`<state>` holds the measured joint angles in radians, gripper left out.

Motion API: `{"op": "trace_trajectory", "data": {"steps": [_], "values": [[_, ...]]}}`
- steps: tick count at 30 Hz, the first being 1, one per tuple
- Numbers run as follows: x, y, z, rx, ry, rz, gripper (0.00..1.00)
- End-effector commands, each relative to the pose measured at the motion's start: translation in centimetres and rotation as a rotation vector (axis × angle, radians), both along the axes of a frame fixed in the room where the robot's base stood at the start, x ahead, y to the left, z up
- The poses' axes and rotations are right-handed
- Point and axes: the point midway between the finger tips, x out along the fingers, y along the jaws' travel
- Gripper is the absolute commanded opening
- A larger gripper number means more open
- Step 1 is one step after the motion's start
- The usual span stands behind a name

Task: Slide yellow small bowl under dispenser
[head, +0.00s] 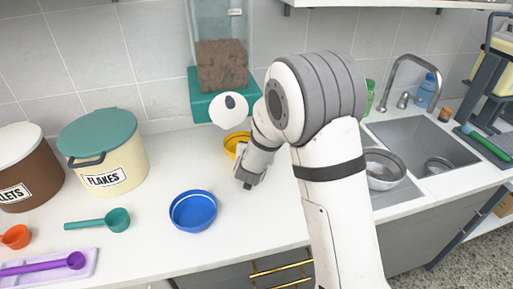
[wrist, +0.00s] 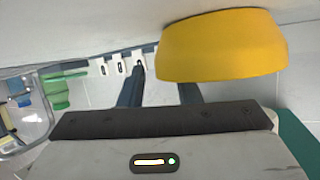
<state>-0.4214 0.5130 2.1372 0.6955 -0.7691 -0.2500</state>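The yellow small bowl (head: 233,141) sits on the counter at the front of the dispenser in the head view, partly hidden by my arm. The dispenser has a clear column with brown contents (head: 222,66) and a teal base (head: 203,99). My gripper (head: 247,184) is low over the counter, just in front of and right of the bowl. In the wrist view the yellow bowl (wrist: 222,45) fills the upper right. My gripper's fingers (wrist: 160,88) stand apart there, and the bowl hides the right fingertip. I cannot tell whether they touch the bowl.
A blue bowl (head: 193,212) stands on the counter left of my gripper. A teal scoop (head: 113,220) and a flakes bin (head: 112,160) are further left. A metal bowl (head: 384,172) and a sink (head: 425,148) are to the right. The counter between the flakes bin and yellow bowl is clear.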

Motion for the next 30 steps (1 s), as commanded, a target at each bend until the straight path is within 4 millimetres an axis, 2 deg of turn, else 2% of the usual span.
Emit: {"op": "trace_trajectory", "data": {"steps": [11, 22, 30], "values": [[0.43, -0.1, -0.18, 0.0, 0.0, -0.001, 0.3], [0.42, -0.16, -0.18, -0.001, 0.0, -0.002, 0.0], [0.43, -0.16, -0.18, -0.001, 0.0, -0.002, 0.0]]}}
